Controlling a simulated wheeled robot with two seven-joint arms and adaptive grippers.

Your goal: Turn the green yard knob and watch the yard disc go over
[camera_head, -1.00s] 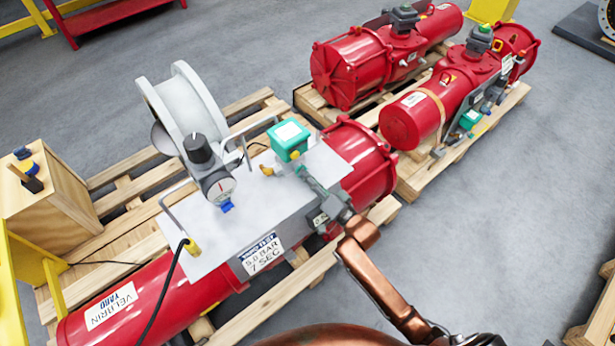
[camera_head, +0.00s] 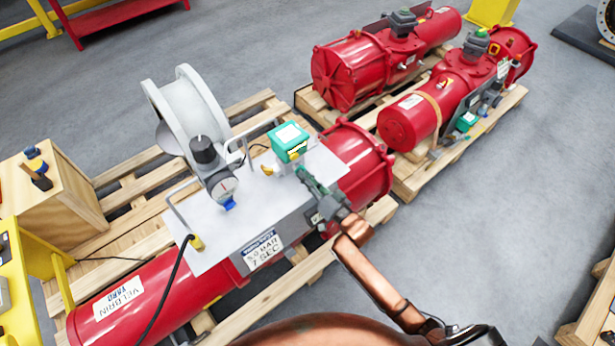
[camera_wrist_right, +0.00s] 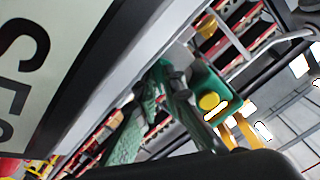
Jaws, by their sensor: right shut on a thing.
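My right gripper (camera_head: 309,180) comes in from the lower right and reaches over the edge of the grey plate (camera_head: 215,232). It is shut on a small green part, taken as the green yard knob (camera_wrist_right: 160,80), seen between the fingers in the right wrist view; in the head view the fingers mostly hide it. I cannot tell which part is the yard disc. My left gripper is out of view.
The red actuator (camera_head: 170,295) lies on a wooden pallet (camera_head: 120,228). A gauge (camera_head: 222,188) with a black knob, a white reel (camera_head: 190,110) and a black cable stand left of my gripper. Other red actuators (camera_head: 350,68) lie behind.

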